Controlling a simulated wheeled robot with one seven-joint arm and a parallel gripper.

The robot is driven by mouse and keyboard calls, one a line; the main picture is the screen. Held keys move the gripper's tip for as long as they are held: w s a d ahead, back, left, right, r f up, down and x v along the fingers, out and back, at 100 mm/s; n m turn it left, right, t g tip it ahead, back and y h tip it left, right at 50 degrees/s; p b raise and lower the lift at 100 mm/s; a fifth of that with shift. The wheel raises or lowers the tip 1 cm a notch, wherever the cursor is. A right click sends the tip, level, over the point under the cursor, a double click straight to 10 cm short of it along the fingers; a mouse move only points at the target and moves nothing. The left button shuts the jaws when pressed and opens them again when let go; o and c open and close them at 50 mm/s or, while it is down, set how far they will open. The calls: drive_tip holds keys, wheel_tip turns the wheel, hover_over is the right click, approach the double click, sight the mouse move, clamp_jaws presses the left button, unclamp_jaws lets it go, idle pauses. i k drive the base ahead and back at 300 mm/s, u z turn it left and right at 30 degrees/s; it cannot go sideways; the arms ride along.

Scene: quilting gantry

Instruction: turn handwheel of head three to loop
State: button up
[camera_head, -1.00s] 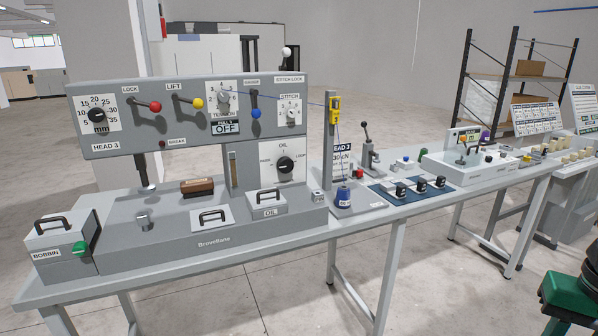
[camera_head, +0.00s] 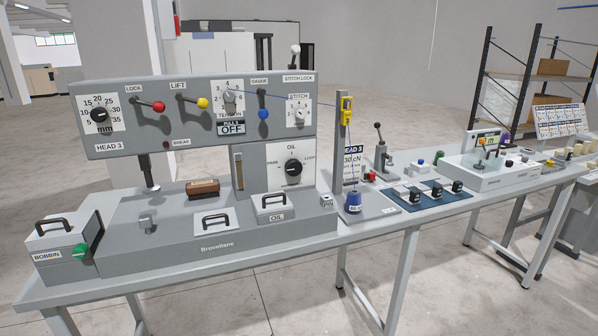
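The head three machine (camera_head: 232,248) is a grey unit on a long table, with a "HEAD 3" label on its upper panel. A black round knob (camera_head: 293,167) sits on a white plate on its lower right face. The plate reads "PARK" on the left and "LOOP" on the right, with "OIL" above. This knob appears to be the handwheel. Its white mark is too small to read surely, but it seems to point left, toward the "PARK" side. Nothing touches the knob. My gripper is not in view.
The upper panel carries a red lever (camera_head: 158,106), a yellow lever (camera_head: 203,103) and a blue lever (camera_head: 263,113). A blue thread spool (camera_head: 353,202) stands right of the machine beside a post. The grey table (camera_head: 375,231) continues right with other devices. Floor is open in front.

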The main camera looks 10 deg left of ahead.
sight(293, 167)
drive_tip(key=i, duration=1)
